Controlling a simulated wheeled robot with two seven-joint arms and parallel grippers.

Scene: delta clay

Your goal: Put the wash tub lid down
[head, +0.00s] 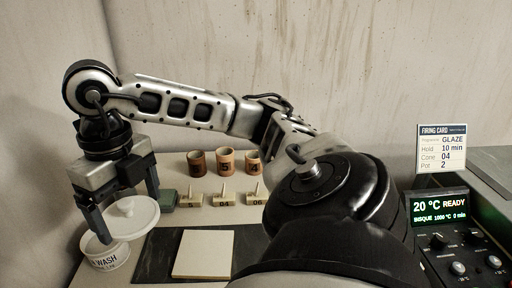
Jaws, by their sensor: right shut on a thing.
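The wash tub lid (138,228), a round white disc with a small knob, is held between the fingers of my right gripper (128,218). The white wash tub (106,260), lettered "WASH", stands at the lower left, below and slightly left of the lid. The tub is partly hidden by the lid and a finger. The lid appears raised and offset from the tub; I cannot tell the exact gap. My left gripper is not in view.
Three brown cups (225,163) stand at the back, behind several cones on small labelled stands (223,199). A cream slab (204,254) lies on a dark mat (154,254). A grey-green block (166,199) is near the lid. A control panel (440,207) is right.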

